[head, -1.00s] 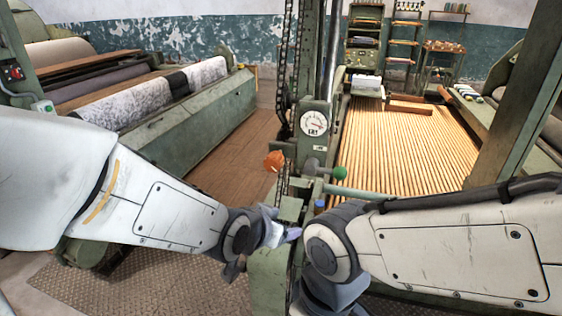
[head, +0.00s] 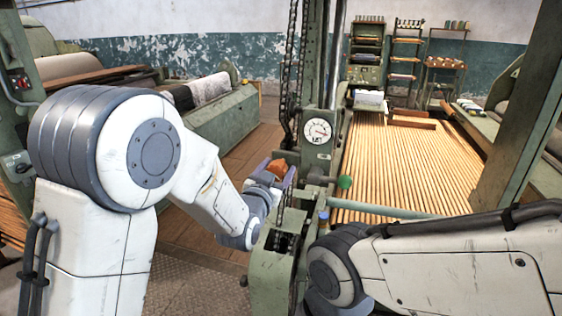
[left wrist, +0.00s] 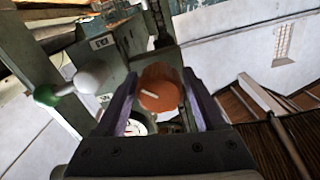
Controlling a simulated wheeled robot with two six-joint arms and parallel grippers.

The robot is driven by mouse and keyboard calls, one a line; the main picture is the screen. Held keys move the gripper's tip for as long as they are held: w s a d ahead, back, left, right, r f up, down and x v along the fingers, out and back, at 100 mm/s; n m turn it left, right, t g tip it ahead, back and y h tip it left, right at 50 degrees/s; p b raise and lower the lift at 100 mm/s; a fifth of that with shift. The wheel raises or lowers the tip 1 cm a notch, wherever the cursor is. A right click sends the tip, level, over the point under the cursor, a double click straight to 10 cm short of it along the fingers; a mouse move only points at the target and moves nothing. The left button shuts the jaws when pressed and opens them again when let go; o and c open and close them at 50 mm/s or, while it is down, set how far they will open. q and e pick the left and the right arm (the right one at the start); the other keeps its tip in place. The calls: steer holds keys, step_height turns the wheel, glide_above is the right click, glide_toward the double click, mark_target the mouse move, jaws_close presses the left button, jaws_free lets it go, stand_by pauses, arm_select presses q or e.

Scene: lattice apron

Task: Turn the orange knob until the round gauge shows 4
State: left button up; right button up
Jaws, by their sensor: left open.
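The orange knob (head: 279,166) sits on the left side of the green machine post. In the left wrist view the knob (left wrist: 160,88) has a pale line mark on its face. My left gripper (head: 273,171) is open, with one purple finger on each side of the knob. The left wrist view shows gaps between the fingers and the knob. The round gauge (head: 317,131) is on the post above and right of the knob; its reddish needle points roughly right, its numbers too small to read. The gauge is partly hidden in the left wrist view. My right gripper is out of view.
A green ball-ended lever (head: 345,182) sticks out right of the knob. A chain (head: 291,70) hangs beside the post. A blue-capped part (head: 323,216) is below. Wooden slats (head: 400,165) lie to the right. The floor (head: 225,150) left of the post is open.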

mark_target(281, 164)
arm_select(q)
steer(key=shift+x, duration=1.6)
steer(key=c, duration=1.1)
steer(key=shift+f, duration=0.1)
